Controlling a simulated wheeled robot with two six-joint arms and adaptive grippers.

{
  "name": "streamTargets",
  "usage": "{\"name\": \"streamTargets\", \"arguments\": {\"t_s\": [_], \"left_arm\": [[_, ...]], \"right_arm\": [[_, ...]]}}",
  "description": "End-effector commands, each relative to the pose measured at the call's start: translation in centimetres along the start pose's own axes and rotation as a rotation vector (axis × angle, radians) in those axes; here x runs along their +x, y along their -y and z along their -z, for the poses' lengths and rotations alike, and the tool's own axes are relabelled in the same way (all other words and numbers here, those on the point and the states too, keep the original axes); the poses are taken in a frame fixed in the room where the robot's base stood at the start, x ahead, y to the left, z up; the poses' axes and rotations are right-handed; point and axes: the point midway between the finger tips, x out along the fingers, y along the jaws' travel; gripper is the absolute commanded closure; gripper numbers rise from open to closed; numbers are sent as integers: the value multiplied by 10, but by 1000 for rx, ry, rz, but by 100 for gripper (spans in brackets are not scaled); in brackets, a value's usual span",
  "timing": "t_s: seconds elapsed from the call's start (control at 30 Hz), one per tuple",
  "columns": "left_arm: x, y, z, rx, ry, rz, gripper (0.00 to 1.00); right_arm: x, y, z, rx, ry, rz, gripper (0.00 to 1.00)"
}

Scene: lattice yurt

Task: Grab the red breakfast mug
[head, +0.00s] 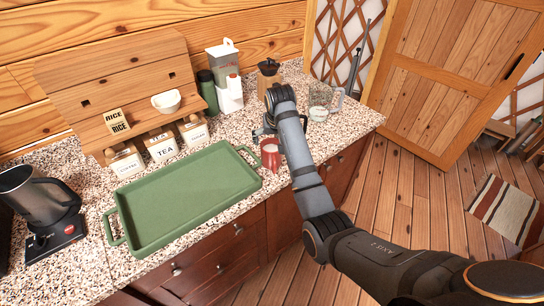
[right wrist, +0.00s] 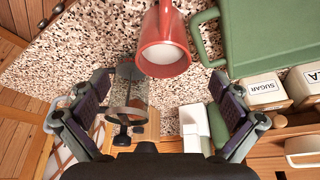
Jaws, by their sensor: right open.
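The red mug (head: 270,160) stands on the speckled counter near its front edge, beside the right end of the green tray. My right gripper (head: 266,130) is right behind the mug in the head view, partly hidden by my own arm. In the right wrist view the mug (right wrist: 164,55) is at the top middle, with its pale inside showing. The open fingers of my right gripper (right wrist: 160,85) stand wide apart on either side below it, with nothing held between them. My left gripper is out of view.
The green tray (head: 185,200) lies left of the mug. A glass jug (head: 320,100) and a wood-and-black coffee item (head: 268,74) stand behind. A clear cylinder with black parts (right wrist: 128,95) is close to my fingers. Canisters (head: 161,146) and a kettle (head: 40,200) are farther left.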

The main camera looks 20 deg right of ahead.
Motion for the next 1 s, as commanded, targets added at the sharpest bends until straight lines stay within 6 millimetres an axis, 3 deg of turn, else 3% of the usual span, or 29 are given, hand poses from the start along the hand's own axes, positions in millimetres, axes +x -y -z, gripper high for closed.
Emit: {"name": "streamTargets", "arguments": {"t_s": [0.2,0.43,0.57,0.7,0.93,1.0], "left_arm": [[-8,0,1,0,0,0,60],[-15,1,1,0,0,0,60],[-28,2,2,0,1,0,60],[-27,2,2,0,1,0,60],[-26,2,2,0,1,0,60],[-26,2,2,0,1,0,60]], "right_arm": [[31,0,-1,1,2,0,0],[42,1,-2,0,3,0,0],[63,5,-6,-1,4,0,0],[83,4,-6,0,1,-1,0],[87,4,-6,1,-2,0,0],[87,4,-6,1,-2,0,7]]}}
